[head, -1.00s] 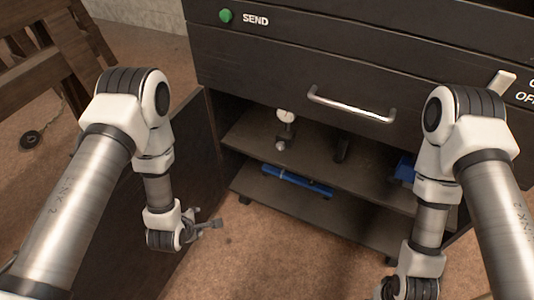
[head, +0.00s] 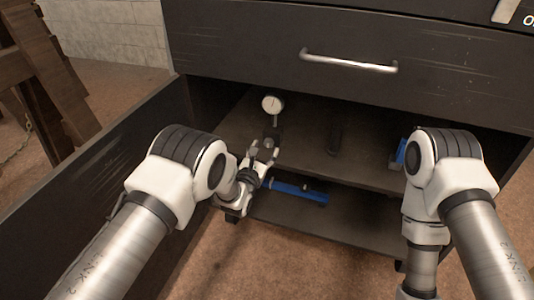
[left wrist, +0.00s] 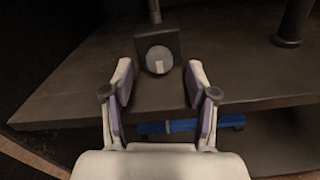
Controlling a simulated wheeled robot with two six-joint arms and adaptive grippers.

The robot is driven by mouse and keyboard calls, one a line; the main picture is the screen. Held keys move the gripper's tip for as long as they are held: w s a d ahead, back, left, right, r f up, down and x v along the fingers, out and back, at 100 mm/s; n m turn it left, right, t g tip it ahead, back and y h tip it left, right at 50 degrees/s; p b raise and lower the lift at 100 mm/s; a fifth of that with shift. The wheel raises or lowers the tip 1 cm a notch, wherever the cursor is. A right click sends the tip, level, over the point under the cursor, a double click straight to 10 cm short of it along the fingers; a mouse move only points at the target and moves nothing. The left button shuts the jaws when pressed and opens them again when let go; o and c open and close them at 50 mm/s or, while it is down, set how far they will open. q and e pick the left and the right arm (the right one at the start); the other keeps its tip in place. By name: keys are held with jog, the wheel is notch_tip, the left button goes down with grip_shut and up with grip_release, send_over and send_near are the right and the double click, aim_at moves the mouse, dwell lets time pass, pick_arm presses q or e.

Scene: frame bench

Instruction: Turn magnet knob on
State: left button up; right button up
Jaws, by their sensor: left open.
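The dial gauge (head: 272,104) stands upright on its dark magnet base (head: 273,134) on the upper shelf inside the open cabinet. In the left wrist view the block-shaped base (left wrist: 173,42) has a round, pale magnet knob (left wrist: 159,60) on its front face. My left gripper (head: 262,150) is open at the shelf's front edge, just in front of the base. In the left wrist view its fingers (left wrist: 159,72) stand left and right of the knob, apart from it. How deep the gap is cannot be told. My right gripper is out of view below the picture.
The upper shelf (head: 305,160) also holds a dark upright post (head: 335,137) and a blue object (head: 399,153) at right. A blue tool (head: 295,190) lies on the lower shelf (head: 320,222). The open door (head: 100,185) stands left; a drawer with a handle (head: 348,62) is above.

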aim_at(268, 144)
pick_arm(q)
jog(key=b+x, duration=0.1)
jog(key=x, duration=0.1)
jog(key=shift+w+d+f+b, duration=0.1)
jog(key=shift+w+f+b, duration=0.2)
jog(key=shift+b, duration=0.1)
jog(key=shift+w+r, duration=0.15)
jog(key=shift+w, duration=0.05)
jog(key=shift+r, duration=0.1)
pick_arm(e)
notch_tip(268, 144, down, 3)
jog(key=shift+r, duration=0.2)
pick_arm(q)
grip_shut()
jog(key=m+p, duration=0.2)
jog(key=shift+r+p, duration=0.2)
jog(key=shift+p, duration=0.1)
jog(key=shift+m+p, duration=0.3)
jog(key=shift+m, duration=0.3)
jog(key=shift+d+f+m, duration=0.1)
jog(key=shift+f+m, duration=0.15)
jog(key=shift+m, duration=0.35)
grip_release()
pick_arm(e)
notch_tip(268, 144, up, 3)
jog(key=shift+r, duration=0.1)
